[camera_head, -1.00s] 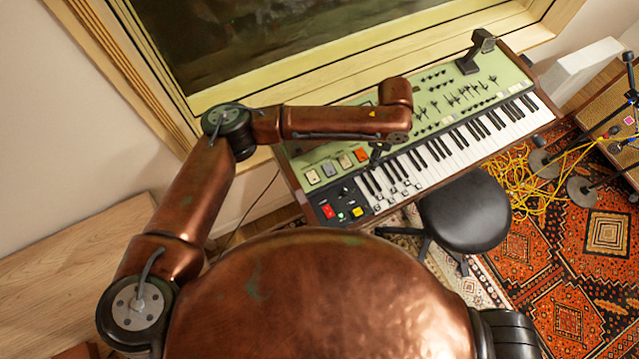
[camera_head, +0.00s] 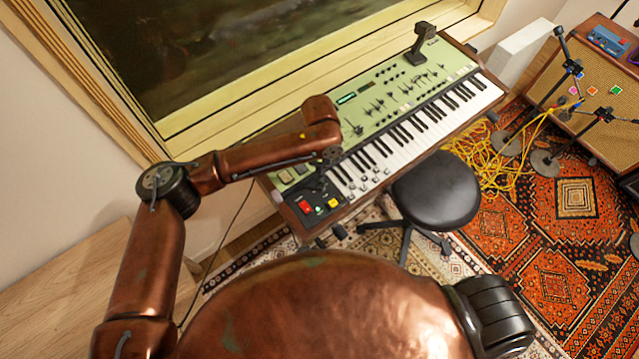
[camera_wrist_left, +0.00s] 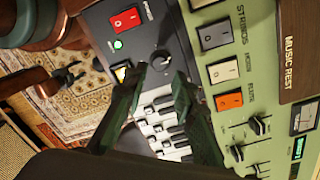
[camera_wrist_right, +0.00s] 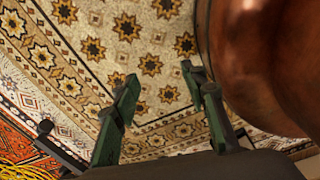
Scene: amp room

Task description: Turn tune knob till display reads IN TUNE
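The green keyboard (camera_head: 375,115) stands under the window. The black tune knob (camera_wrist_left: 160,61) shows in the left wrist view on the dark control panel (camera_wrist_left: 185,45), near a red switch (camera_wrist_left: 126,19) and a lit green lamp (camera_wrist_left: 117,45). My left gripper (camera_wrist_left: 161,78) is open, its fingertips close to the knob, one on either side of its lower edge; I cannot tell whether they touch it. In the head view the knob cannot be made out near my left gripper. A small green-lit display (camera_head: 347,98) is on the keyboard; its text is unreadable. My right gripper (camera_wrist_right: 158,78) is open and empty above the rug.
A black round stool (camera_head: 435,190) stands in front of the keys. Microphone stands (camera_head: 540,160), yellow cables (camera_head: 485,170) and an amp (camera_head: 590,90) are at the right. A black stand-like object (camera_head: 420,45) sits on the keyboard's far end.

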